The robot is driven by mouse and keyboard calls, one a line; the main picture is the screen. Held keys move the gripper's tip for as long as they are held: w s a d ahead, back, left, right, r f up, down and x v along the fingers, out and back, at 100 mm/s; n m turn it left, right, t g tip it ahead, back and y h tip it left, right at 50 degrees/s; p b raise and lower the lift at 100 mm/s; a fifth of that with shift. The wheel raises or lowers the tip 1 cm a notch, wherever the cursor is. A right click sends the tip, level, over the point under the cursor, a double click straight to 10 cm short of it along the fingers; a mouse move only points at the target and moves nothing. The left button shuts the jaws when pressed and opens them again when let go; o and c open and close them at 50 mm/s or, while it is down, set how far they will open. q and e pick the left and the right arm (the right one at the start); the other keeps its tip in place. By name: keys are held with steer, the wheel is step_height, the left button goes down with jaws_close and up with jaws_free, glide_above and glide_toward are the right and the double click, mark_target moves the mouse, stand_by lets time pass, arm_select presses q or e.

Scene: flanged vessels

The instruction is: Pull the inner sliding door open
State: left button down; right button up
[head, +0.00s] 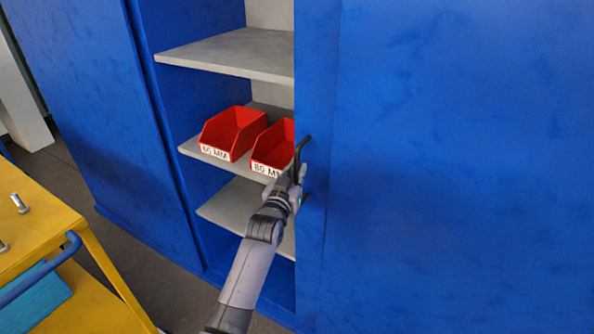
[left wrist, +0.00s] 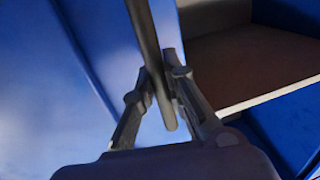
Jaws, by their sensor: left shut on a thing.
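The inner sliding door (head: 318,120) is a tall blue panel whose left edge borders an open gap into the cabinet. A dark bar handle (head: 301,150) stands out near that edge. My left gripper (head: 299,172) reaches up to it from below. In the left wrist view, the two fingers of my left gripper (left wrist: 158,90) are shut on the dark handle (left wrist: 149,40), one finger on each side. The blue door (left wrist: 90,45) lies behind the handle there. My right gripper is in neither view.
The gap shows grey shelves (head: 235,52) and two red bins, a left one (head: 232,130) labelled 60 MM and a right one (head: 272,148) labelled 80 MM. A yellow cart (head: 40,215) with a blue handle stands at the lower left. Another blue panel (head: 460,160) fills the right.

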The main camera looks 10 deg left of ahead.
arm_select(q)
steer(key=c, duration=2)
jaws_free()
steer(key=o, duration=0.4)
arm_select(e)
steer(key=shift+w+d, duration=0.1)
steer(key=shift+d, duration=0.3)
arm_select(q)
steer(key=shift+s, duration=0.1)
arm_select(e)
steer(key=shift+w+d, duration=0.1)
arm_select(q)
steer(key=s+a, duration=0.1)
steer(key=s, duration=1)
steer(key=shift+s+a, duration=0.35)
steer(key=shift+s, duration=0.05)
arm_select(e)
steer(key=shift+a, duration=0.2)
